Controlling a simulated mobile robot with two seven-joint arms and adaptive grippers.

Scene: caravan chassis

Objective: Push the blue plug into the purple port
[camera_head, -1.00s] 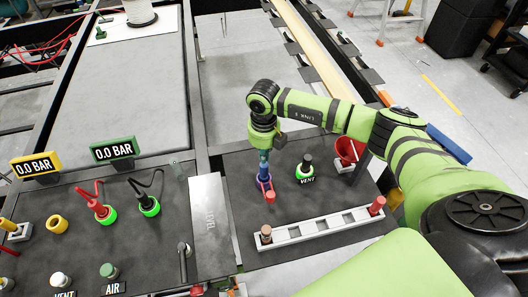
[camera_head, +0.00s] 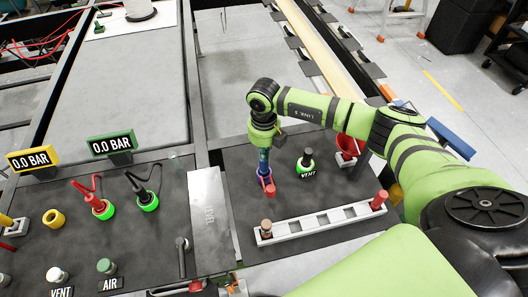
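My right gripper (camera_head: 263,153) points down over the dark panel at the middle right, small in the head view. Blue and purple surfaces (camera_head: 264,172) show directly below its fingers. I cannot separate the blue plug from the purple port here, nor tell how deep the plug sits or whether the fingers grip it. A small red piece (camera_head: 270,189) shows at the near side of the purple. My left gripper is not in view.
A slotted grey rack (camera_head: 315,222) holds a brown plug (camera_head: 266,229) and a red plug (camera_head: 379,200). A black VENT plug (camera_head: 306,160) in a green ring stands right of the gripper. The LEVEL plate (camera_head: 208,222) is left. A red cup (camera_head: 347,146) stands behind.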

